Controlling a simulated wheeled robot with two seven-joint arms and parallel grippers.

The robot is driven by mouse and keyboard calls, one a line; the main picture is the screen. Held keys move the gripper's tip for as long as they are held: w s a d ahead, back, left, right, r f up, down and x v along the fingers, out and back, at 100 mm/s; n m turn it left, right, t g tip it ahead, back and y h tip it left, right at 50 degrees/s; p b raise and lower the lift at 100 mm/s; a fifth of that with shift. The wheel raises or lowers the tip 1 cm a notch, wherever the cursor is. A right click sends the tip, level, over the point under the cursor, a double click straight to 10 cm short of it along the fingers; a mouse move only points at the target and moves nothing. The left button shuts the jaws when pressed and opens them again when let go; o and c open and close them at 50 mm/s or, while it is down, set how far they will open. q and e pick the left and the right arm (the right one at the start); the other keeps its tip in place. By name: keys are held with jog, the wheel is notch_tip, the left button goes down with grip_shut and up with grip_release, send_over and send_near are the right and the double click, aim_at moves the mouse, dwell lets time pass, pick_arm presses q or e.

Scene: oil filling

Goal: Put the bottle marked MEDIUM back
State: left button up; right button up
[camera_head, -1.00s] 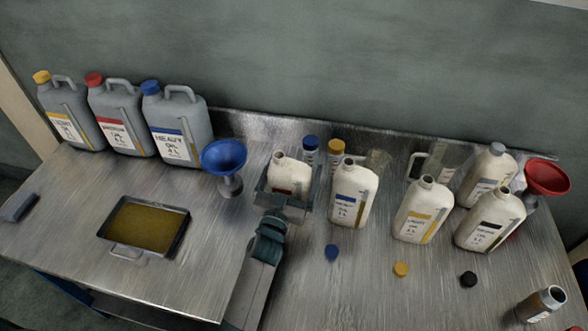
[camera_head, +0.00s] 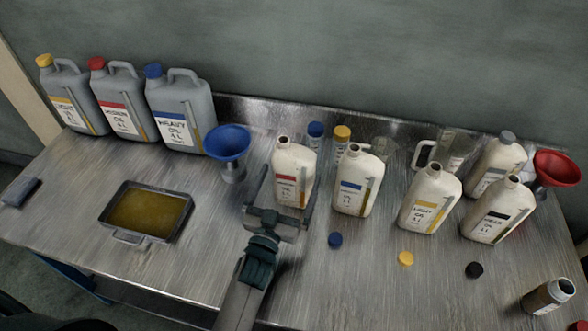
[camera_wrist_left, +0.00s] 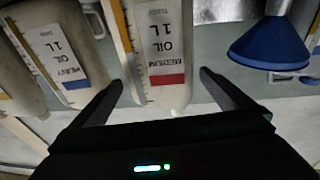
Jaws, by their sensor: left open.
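The white MEDIUM bottle with a red label band (camera_head: 291,172) stands upright on the table, left of the white HEAVY bottle. It has no cap on. My left gripper (camera_head: 289,188) is open in front of it, with one finger reaching along each side. In the left wrist view the MEDIUM bottle (camera_wrist_left: 162,40) appears upside down between the spread fingers (camera_wrist_left: 161,80), with gaps visible. A grey can with a red cap (camera_head: 125,110), also marked MEDIUM, stands at the back left. My right gripper is not in view.
The white HEAVY bottle (camera_head: 358,180) and LIGHT bottle (camera_head: 430,198) stand to the right. A blue funnel (camera_head: 229,143) is close on the left. Loose caps, including a blue one (camera_head: 335,240), lie in front. An oil tray (camera_head: 118,236) sits on the left.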

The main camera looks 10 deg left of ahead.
aim_at(290, 177)
pick_arm(q)
jog(key=s, duration=0.3)
jog(key=shift+s+a+f+b, duration=0.15)
jog(key=shift+f+b, duration=0.1)
jog(key=shift+b, duration=0.05)
jog(key=shift+s+r, duration=0.1)
dwell(0.7)
